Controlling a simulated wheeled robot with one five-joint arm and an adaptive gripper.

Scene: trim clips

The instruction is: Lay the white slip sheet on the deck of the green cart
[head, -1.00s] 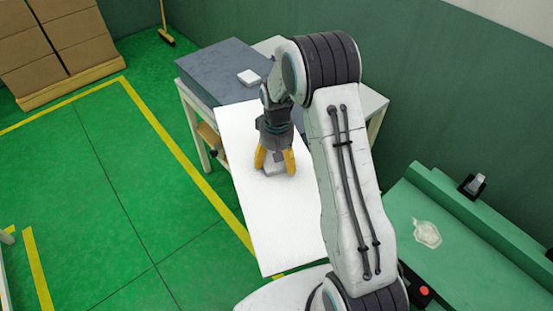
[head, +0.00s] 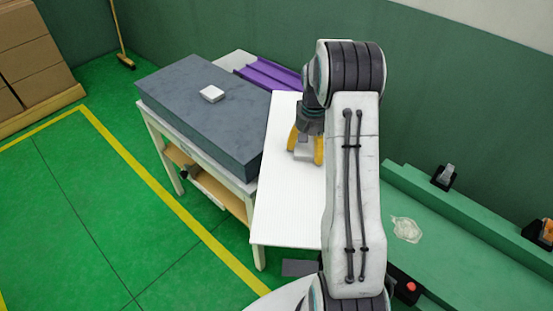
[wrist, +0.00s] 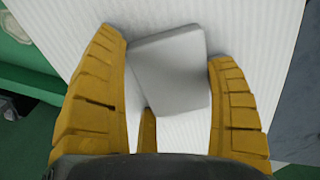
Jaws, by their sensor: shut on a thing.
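The white slip sheet (head: 280,205) is a long ribbed white panel in the head view, to the right of the dark grey slab. A light grey block (wrist: 172,70) is on its face, between my fingers. My gripper (head: 305,152) has yellow fingers and is shut on this block, which also shows in the head view (head: 303,153). The sheet fills much of the wrist view (wrist: 240,25). My arm hides its right part in the head view. A green flat surface (head: 455,265) with a raised back edge lies at the right; I cannot tell whether it is the cart's deck.
The dark slab (head: 200,122) lies on a white-framed table (head: 160,135) with a small white block (head: 211,93) on top. A purple ribbed thing (head: 268,74) is behind. A clear crumpled bag (head: 406,229) and red button (head: 410,286) are at the right. Green floor is open at left.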

